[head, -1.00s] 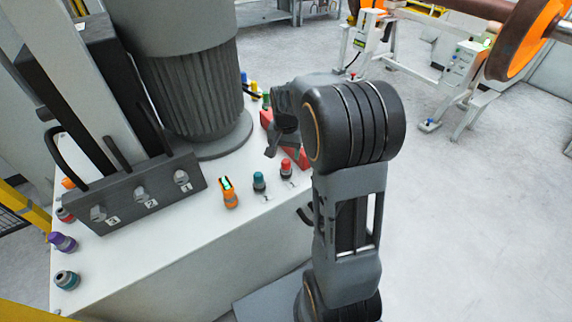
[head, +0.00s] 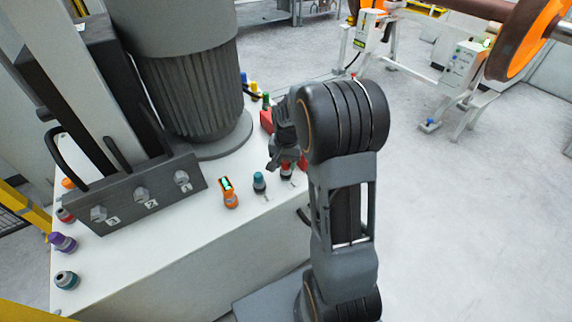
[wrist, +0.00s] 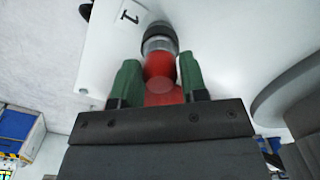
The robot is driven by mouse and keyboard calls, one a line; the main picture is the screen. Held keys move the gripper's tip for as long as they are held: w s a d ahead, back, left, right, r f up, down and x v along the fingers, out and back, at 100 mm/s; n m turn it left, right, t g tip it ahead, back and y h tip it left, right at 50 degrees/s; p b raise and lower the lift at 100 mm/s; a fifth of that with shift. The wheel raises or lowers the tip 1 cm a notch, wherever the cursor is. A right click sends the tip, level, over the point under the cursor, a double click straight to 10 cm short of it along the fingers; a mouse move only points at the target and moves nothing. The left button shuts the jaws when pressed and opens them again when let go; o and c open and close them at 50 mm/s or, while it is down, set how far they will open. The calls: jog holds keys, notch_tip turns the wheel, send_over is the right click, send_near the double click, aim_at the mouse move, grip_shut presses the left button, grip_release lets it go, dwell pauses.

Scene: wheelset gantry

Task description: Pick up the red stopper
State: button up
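The red stopper (wrist: 159,66) has a red body with a silver collar and a dark ring. In the wrist view it lies between the two green fingertips of my gripper (wrist: 158,80), close to both. The gripper looks open around it, with a thin gap at the right finger; a firm hold does not show. In the head view my gripper (head: 276,162) is low over the white cabinet top (head: 215,235), and the stopper (head: 286,169) is partly hidden beside it. A label "1" (wrist: 130,15) shows near the stopper.
A teal stopper (head: 259,181) and an orange one (head: 228,193) stand just left of my gripper. A large grey ribbed cylinder (head: 195,95) and a numbered dark block (head: 140,195) stand further left.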

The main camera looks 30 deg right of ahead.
jog(key=c, duration=0.6)
jog(key=shift+c, duration=0.2)
jog(key=shift+r, duration=0.1)
